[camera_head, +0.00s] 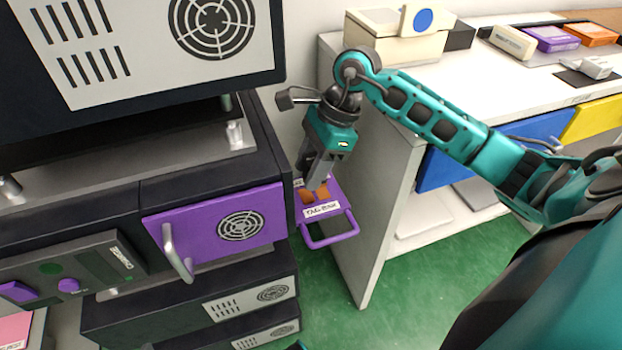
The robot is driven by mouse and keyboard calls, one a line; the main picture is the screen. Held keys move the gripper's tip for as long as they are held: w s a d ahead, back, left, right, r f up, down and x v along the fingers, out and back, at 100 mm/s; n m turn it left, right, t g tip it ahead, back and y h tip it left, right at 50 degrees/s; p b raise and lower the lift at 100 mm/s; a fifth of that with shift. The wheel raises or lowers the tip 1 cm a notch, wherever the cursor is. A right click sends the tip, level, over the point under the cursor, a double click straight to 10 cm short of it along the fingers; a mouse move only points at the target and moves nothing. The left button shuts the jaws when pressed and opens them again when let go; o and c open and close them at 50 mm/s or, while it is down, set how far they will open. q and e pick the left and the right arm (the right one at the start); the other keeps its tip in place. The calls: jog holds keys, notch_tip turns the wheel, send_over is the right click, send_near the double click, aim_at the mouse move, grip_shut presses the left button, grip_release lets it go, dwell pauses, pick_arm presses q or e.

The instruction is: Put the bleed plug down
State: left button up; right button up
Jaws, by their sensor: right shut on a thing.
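My right gripper (318,184) reaches down from the right arm with its fingertips just over a purple tray (331,241) with a loop handle and a white label. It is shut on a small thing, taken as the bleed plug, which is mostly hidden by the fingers. Brown-orange pieces (308,197) show at the fingertips, in or just above the tray. I cannot tell which of them is held or whether it touches the tray floor. My left gripper is not in view.
A dark cabinet with a purple door (215,228) and grey handle stands close left of the tray. A white bench (350,190) with a box (395,42) and coloured cases is at the right. Green floor (400,300) is open below.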

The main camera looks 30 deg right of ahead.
notch_tip(320, 180, down, 3)
jog(key=shift+r+b, duration=0.15)
jog(key=shift+b, duration=0.25)
jog(key=shift+f, duration=0.5)
jog(key=o, duration=1.1)
